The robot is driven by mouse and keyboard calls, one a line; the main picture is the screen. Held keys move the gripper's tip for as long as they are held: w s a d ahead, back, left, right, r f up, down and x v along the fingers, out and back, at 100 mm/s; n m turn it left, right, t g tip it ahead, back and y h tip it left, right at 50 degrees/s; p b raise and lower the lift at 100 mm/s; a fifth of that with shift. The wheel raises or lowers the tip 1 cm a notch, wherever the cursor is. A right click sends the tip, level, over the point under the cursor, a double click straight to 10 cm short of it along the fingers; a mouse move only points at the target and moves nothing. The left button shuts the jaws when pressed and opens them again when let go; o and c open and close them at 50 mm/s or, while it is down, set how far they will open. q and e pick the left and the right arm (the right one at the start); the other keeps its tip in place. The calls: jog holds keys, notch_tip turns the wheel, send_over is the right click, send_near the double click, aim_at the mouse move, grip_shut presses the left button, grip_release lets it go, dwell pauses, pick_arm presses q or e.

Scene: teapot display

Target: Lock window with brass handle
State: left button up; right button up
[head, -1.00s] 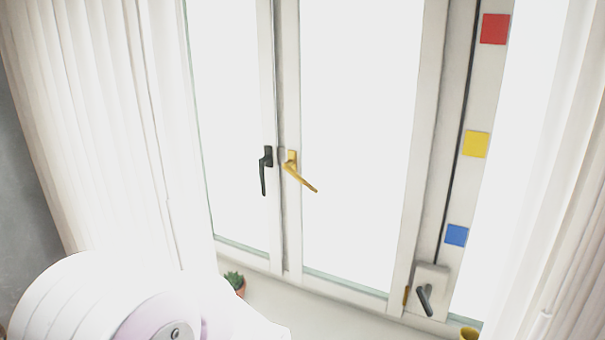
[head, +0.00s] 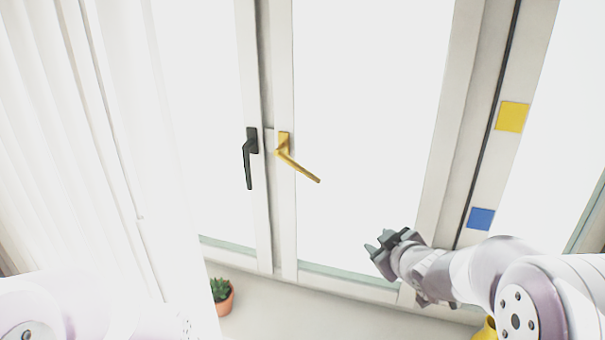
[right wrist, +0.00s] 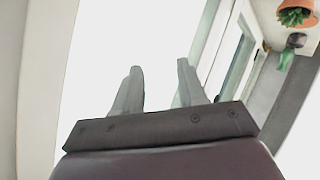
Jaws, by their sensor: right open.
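The brass handle (head: 297,161) is on the window frame in the head view, its lever slanting down to the right. A dark handle (head: 249,158) hangs down on the sash to its left. My right gripper (head: 376,246) is below and to the right of the brass handle, apart from it. In the right wrist view its two fingers (right wrist: 157,88) are spread with nothing between them. My left gripper is not visible; only part of my left arm shows at the lower left.
A potted succulent (head: 221,294) stands on the sill at lower left and shows in the right wrist view (right wrist: 294,14). A yellow pot (head: 486,330) is partly behind my right arm. Yellow (head: 512,117) and blue (head: 481,218) squares are on the right frame. A curtain (head: 60,150) hangs at left.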

jog(key=w+a+r+n+t+y, duration=0.2)
jog(key=w+a+r+n+y, duration=0.2)
jog(key=a+r+n+y, duration=0.15)
jog(key=n+y+p, duration=0.2)
jog(key=y, duration=0.1)
send_near(307, 174)
jog(key=a, duration=0.1)
jog(key=shift+h, duration=0.35)
jog(key=x, duration=0.3)
jog(key=p+x, duration=0.1)
jog(key=x, duration=0.1)
jog(key=p+x, duration=0.1)
jog(key=x, duration=0.2)
jog(key=shift+w+r, duration=0.25)
jog(key=shift+w, duration=0.2)
jog(key=shift+w+a+p, duration=0.4)
jog(key=shift+w+p, duration=0.1)
jog(key=shift+w, duration=0.05)
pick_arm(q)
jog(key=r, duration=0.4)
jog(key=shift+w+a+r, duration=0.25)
pick_arm(e)
jog(key=shift+w+f, duration=0.1)
grip_shut()
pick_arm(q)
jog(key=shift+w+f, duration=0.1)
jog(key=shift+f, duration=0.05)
pick_arm(e)
jog(key=shift+f, duration=0.1)
